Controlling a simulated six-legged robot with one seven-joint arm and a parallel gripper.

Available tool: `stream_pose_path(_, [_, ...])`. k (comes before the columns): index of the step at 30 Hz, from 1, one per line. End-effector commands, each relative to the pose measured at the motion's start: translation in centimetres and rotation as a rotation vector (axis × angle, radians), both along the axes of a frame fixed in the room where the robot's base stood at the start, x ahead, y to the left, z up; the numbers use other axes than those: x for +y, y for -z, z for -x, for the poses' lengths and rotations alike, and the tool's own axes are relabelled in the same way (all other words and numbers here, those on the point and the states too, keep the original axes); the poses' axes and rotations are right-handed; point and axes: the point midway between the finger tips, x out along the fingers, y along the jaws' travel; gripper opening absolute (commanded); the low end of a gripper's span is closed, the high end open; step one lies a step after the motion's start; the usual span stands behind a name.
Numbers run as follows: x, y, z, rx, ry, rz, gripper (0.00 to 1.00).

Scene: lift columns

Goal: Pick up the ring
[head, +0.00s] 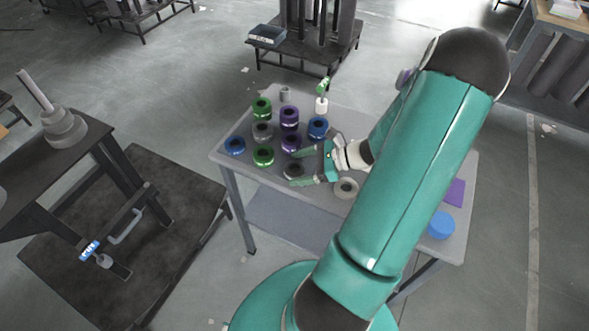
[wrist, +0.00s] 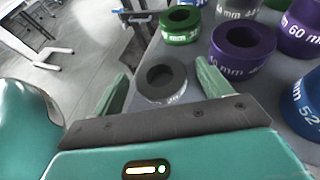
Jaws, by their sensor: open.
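A dark grey ring (wrist: 146,88) stands on the table between my two fingertips in the wrist view. In the head view this ring (head: 293,171) is at the front edge of the group of rings, partly covered by my gripper. My gripper (head: 297,167) is open, with one finger on each side of the ring. In the wrist view the fingers of my gripper (wrist: 165,84) straddle it, with a gap visible at the left. Whether the right finger touches it, I cannot tell.
A green ring (wrist: 180,36) and a purple ring (wrist: 243,59) stand close beyond it; a blue ring (wrist: 305,108) is at right. In the head view, a light grey ring (head: 346,190) and a blue disc (head: 441,226) lie toward the right of the grey table (head: 225,158).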

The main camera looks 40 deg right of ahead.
Motion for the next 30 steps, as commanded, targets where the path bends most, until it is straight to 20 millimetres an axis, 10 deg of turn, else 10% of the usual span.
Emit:
stream_pose_path(6, [0.1, 0.0, -0.1, 0.000, 0.000, 0.000, 0.77])
stream_pose_path(14, [0.1, 0.0, -0.1, 0.000, 0.000, 0.000, 0.28])
stream_pose_path(30, [0.0, -1.5, -0.1, -0.001, -0.001, 0.002, 0.27])
